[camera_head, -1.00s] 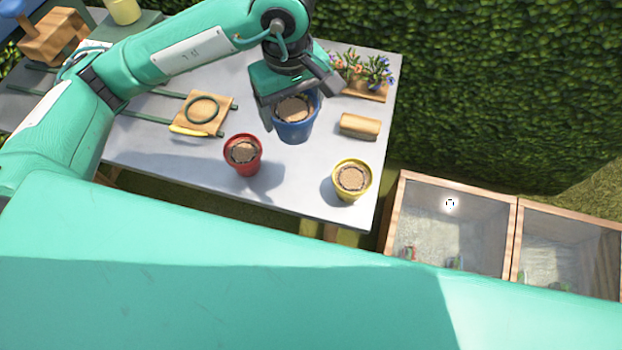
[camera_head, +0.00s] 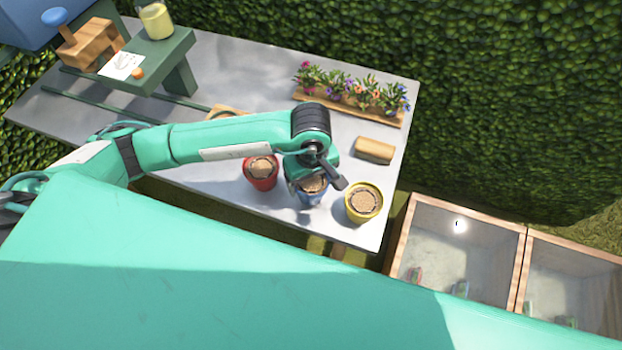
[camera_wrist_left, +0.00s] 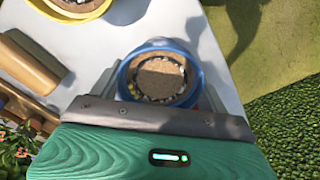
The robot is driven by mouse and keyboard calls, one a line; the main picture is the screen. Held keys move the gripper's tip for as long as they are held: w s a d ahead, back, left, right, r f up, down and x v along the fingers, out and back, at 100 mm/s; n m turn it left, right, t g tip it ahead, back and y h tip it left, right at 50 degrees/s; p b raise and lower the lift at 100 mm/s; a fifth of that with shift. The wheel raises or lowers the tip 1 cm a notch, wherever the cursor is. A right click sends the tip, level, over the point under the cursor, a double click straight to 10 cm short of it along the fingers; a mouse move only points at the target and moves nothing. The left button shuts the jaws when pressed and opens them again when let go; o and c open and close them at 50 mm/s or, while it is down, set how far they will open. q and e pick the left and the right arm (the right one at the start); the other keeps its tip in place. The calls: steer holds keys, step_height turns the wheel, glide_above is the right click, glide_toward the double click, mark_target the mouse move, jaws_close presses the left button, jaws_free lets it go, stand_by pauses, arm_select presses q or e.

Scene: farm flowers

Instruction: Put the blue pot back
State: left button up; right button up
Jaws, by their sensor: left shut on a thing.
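The blue pot (camera_head: 311,192), filled with brown soil, is between the red pot (camera_head: 262,172) and the yellow pot (camera_head: 363,203) near the table's front edge. My left gripper (camera_head: 316,178) is shut on the blue pot from above and hides part of it. In the left wrist view the blue pot's rim (camera_wrist_left: 190,52) sits between the fingers, upright. I cannot tell whether its base touches the table. The yellow pot also shows in the left wrist view (camera_wrist_left: 75,13). My right gripper is not in view.
A wooden block (camera_head: 374,150) lies behind the yellow pot. A wooden tray with flowers (camera_head: 352,95) stands at the back. A green stand (camera_head: 170,55) with a jar is at the back left. Two wood-framed bins (camera_head: 410,225) are right of the table.

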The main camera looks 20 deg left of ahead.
arm_select(q)
steer(key=shift+f, duration=0.65)
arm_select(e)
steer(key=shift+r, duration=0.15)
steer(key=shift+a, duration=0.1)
arm_select(q)
steer(key=shift+f, duration=0.15)
steer(key=o, duration=1.3)
steer(key=shift+c, duration=0.2)
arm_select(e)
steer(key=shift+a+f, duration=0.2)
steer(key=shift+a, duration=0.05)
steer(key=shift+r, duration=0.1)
